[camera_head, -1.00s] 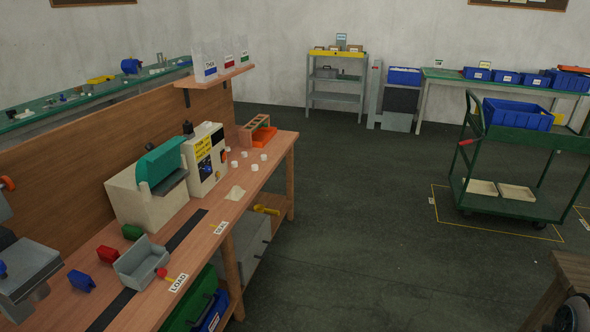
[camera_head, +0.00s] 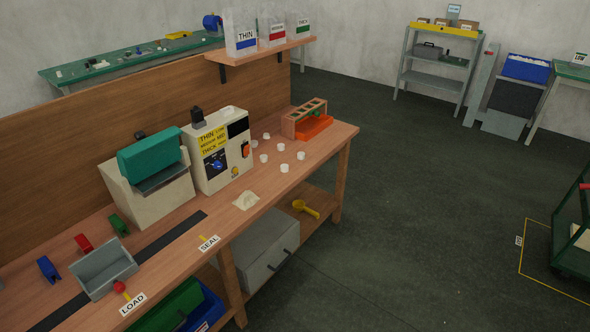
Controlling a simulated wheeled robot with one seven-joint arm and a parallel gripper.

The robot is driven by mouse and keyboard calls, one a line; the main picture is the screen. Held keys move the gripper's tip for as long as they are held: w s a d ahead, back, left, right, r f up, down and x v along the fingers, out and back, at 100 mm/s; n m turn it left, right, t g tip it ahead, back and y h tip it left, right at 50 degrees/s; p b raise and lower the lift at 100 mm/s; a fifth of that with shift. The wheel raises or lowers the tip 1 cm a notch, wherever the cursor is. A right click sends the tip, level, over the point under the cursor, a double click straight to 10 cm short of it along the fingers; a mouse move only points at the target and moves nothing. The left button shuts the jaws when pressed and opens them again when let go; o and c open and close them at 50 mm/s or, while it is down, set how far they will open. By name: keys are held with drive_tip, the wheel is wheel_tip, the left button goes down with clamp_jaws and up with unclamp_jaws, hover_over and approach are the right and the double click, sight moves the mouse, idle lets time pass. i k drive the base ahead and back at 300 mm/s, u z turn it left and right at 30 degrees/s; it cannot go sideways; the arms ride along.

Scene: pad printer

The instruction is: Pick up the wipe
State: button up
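The wipe (camera_head: 246,200) is a small, crumpled, cream-white cloth. It lies on the wooden bench top (camera_head: 213,219) near the front edge, in front of the white machine with the THIN and THICK labels (camera_head: 222,150) and above the SEAL label (camera_head: 209,243). Nothing covers it. My gripper is not in view.
Several small white cups (camera_head: 283,168) stand right of the wipe, before an orange tray (camera_head: 313,127). A teal-topped machine (camera_head: 151,175) and a grey bin (camera_head: 103,268) stand left. A yellow scoop (camera_head: 305,208) lies on the lower shelf. The floor (camera_head: 420,200) right of the bench is open.

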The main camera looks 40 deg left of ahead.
sight(248, 199)
drive_tip(key=u, duration=0.5)
drive_tip(key=i, duration=1.35)
drive_tip(key=u, duration=1.95)
drive_tip(key=i, duration=1.25)
drive_tip(key=u, duration=0.7)
